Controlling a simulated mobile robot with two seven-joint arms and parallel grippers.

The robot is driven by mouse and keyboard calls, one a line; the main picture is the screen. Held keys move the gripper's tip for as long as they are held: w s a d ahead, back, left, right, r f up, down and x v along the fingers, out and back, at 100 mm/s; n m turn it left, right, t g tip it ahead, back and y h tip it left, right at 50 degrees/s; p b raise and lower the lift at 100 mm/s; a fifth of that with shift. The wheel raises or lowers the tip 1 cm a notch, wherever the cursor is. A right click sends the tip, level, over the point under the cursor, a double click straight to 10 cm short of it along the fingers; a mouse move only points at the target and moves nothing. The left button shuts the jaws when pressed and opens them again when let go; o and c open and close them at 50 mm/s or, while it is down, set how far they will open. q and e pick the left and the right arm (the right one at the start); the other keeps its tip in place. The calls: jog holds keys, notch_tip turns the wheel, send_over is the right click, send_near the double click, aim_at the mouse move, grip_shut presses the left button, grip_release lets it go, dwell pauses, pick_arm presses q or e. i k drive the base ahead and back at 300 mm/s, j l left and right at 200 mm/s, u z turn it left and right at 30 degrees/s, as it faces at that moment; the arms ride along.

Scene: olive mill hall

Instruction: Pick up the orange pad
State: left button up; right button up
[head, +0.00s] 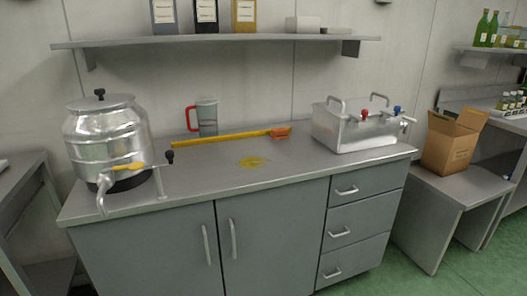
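A small orange block-like thing (281,133), which looks like the orange pad, lies on the grey counter (215,172) toward the back. It is at the right end of a long yellow bar (222,138). I cannot tell whether the two are joined or only touching. Neither of my grippers is in view.
A yellow spill (254,161) lies in front of the bar. A steel urn with a tap (105,135) stands left, a red-handled jug (207,117) behind, a steel tank (355,128) right. A shelf (220,41) overhangs the back. The counter's front middle is clear.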

aim_at(278, 134)
jog(key=i+l, duration=0.15)
jog(key=l, duration=0.2)
jog(key=i+l, duration=0.15)
jog(key=l, duration=0.15)
jog(key=i+l+u, duration=0.1)
jog(key=l+u, duration=0.2)
jog(key=i+l+u, duration=0.1)
jog(key=l+u, duration=0.25)
